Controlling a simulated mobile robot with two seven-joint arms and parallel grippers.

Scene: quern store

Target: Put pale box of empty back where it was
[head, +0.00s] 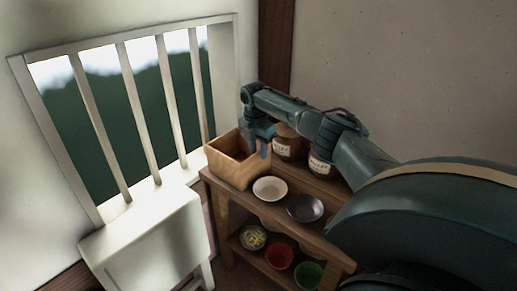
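The pale box (234,171) is an open-topped tan wooden box at the left end of the top shelf, by the window. The part of its inside that shows looks bare; the rest is hidden by its front wall and my gripper. My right gripper (260,152) points down at the box's right side, its fingers at or around the right wall. I cannot tell whether they press on the wall. My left gripper is not in view.
Labelled brown jars (286,147) stand close to the right of my gripper. A white bowl (270,189) and a dark bowl (305,208) sit in front on the wooden shelf unit (219,189). Several bowls are below. A white chair (155,245) stands left, beneath the barred window (119,114).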

